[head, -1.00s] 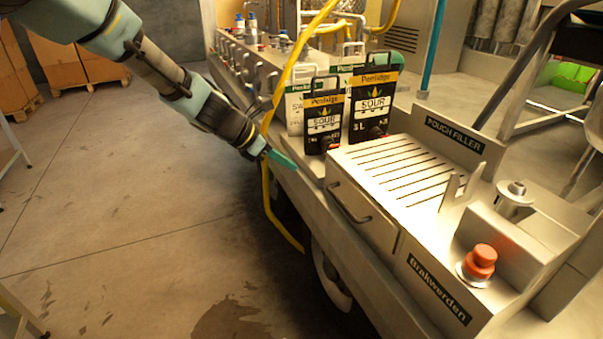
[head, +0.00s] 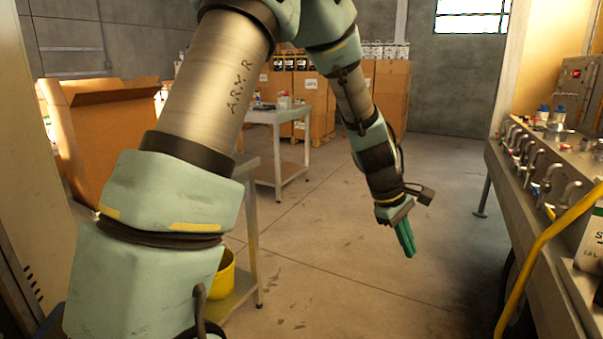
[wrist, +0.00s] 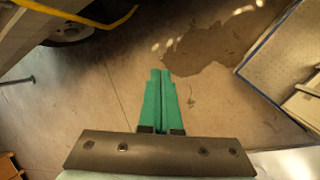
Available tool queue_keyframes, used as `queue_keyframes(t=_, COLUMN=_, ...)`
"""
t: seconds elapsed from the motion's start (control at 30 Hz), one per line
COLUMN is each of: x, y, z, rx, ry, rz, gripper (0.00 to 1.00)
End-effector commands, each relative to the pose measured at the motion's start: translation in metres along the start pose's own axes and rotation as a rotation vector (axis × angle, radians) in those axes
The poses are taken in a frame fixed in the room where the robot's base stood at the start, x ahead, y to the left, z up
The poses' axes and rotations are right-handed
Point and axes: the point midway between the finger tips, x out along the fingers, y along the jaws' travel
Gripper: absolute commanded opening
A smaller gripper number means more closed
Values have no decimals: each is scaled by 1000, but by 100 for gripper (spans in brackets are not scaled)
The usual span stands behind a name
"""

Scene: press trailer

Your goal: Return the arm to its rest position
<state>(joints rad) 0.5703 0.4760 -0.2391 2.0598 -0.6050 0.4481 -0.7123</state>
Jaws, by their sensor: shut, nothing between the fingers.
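My gripper (head: 406,238) hangs at the end of my arm in the middle of the head view, pointing down over open floor. Its green fingers are together with nothing between them. In the wrist view the gripper (wrist: 161,78) shows its two fingers side by side, shut, above bare concrete. My arm comes down from the top of the head view, bent, with its upper links large on the left. The gripper touches nothing and is well apart from the trailer bench.
The trailer bench (head: 497,160) with several taps stands at the right, a yellow hose (head: 545,240) in front. A small table (head: 262,117) and stacked cartons (head: 390,85) stand behind. An open carton (head: 115,135) and yellow bucket (head: 222,275) are at the left. The middle floor is clear.

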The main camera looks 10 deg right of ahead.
Motion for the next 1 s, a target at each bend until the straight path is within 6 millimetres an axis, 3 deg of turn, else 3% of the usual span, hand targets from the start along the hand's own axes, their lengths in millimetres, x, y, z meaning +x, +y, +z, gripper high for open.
queue_keyframes(t=0.03, x=-23, y=-21, z=-26, rx=45, ry=50, rz=-11, gripper=0)
queue_keyframes(t=0.2, x=-87, y=-104, z=-92, rx=235, ry=186, rz=-97, gripper=0)
queue_keyframes(t=0.33, x=-133, y=-178, z=-121, rx=369, ry=257, rz=-190, gripper=0)
queue_keyframes(t=0.5, x=-173, y=-257, z=-132, rx=507, ry=293, rz=-300, gripper=0)
queue_keyframes(t=0.6, x=-185, y=-284, z=-130, rx=558, ry=296, rz=-341, gripper=0)
queue_keyframes(t=0.7, x=-190, y=-297, z=-129, rx=583, ry=295, rz=-360, gripper=0)
queue_keyframes(t=1.0, x=-190, y=-297, z=-129, rx=584, ry=295, rz=-361, gripper=0)
